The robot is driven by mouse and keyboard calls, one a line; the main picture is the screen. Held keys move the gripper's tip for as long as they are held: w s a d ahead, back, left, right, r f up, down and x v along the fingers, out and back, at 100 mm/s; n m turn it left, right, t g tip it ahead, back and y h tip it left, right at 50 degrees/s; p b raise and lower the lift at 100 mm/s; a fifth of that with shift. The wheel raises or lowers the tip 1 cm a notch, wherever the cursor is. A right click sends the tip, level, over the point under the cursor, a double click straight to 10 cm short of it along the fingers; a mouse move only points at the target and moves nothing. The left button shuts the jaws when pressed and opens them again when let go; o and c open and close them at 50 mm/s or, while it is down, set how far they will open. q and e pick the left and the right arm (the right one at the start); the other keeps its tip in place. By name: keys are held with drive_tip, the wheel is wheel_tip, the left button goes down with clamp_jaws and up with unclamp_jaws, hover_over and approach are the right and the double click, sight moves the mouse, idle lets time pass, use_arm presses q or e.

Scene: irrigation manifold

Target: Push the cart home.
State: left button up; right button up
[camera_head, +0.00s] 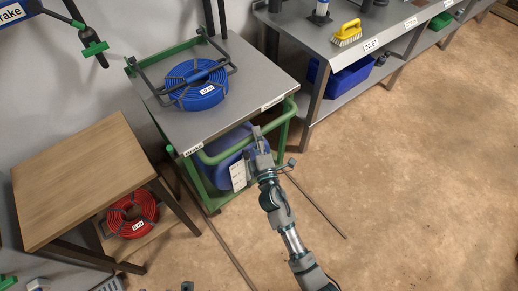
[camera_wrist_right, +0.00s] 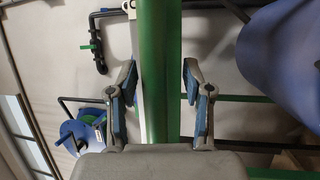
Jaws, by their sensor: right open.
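The cart (camera_head: 246,84) has a grey top and a green frame, and stands against the wall between a wooden table and a grey bench. A blue hose coil (camera_head: 184,96) lies on its top, and a blue container (camera_head: 222,172) sits below. The green handle bar (camera_head: 218,153) runs along its near side. My right gripper (camera_head: 258,137) is at the right part of this bar. In the right wrist view the green bar (camera_wrist_right: 159,40) passes between the spread fingers of my right gripper (camera_wrist_right: 160,80), with gaps on both sides.
Two thin grey strips (camera_head: 317,206) lie on the floor in front of the cart. The wooden table (camera_head: 80,180), with a red hose coil (camera_head: 132,214) below, stands left. The grey bench (camera_head: 340,45) with a blue bin (camera_head: 350,76) is right. The floor at right is clear.

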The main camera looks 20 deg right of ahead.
drive_tip(key=s+f, duration=0.2)
drive_tip(key=s, duration=0.8)
drive_tip(key=shift+s+a, duration=0.25)
drive_tip(key=shift+a, duration=0.15)
